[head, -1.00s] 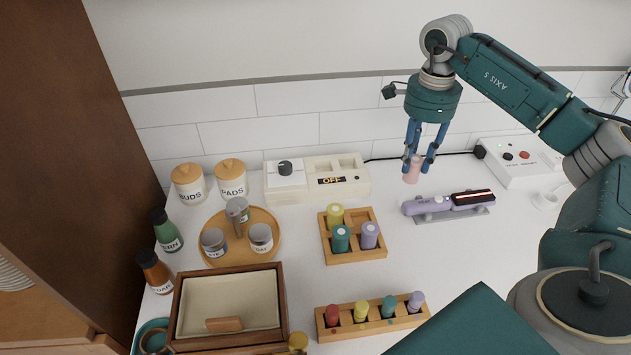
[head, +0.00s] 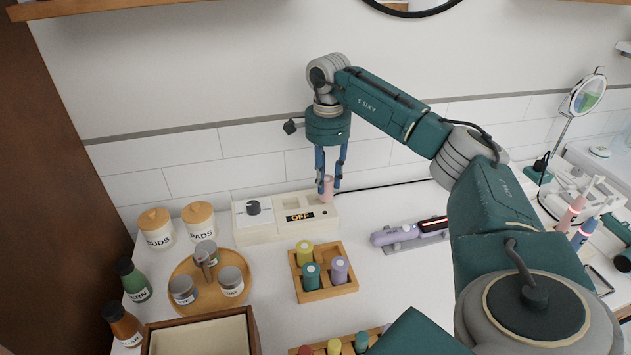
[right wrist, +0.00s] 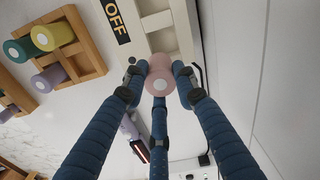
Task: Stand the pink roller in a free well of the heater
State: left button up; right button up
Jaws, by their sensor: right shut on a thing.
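The pink roller (head: 327,186) is held upright between the blue fingers of my right gripper (head: 328,181), which is shut on it. In the right wrist view the pink roller (right wrist: 157,76) sits between the fingertips, its round end facing the camera. The cream heater (head: 262,233) stands against the back wall, with a dial at left, an OFF display and wells at its top right. In the head view the roller overlaps the heater's right end; its lower end appears above it, and I cannot tell the gap. My left gripper is not in view.
A wooden rack (head: 328,292) with yellow, teal and purple rollers stands in front of the heater. A lilac device (head: 394,234) lies on a stand to the right. A round tray (head: 181,269) with jars and two lidded canisters are at left. A cable runs behind the heater.

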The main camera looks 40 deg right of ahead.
jog(key=f, duration=0.1)
jog(key=w+a+f+p, duration=0.1)
jog(key=w+f, duration=0.1)
jog(key=shift+w+a, duration=0.1)
jog(key=shift+a, duration=0.15)
jog(key=shift+f+p, duration=0.3)
jog(key=shift+w, duration=0.1)
jog(key=shift+f, duration=0.2)
jog(key=o, duration=1.1)
notch_tip(320, 180, up, 12)
jog(key=shift+r+b, duration=0.25)
jog(key=shift+b, duration=0.75)
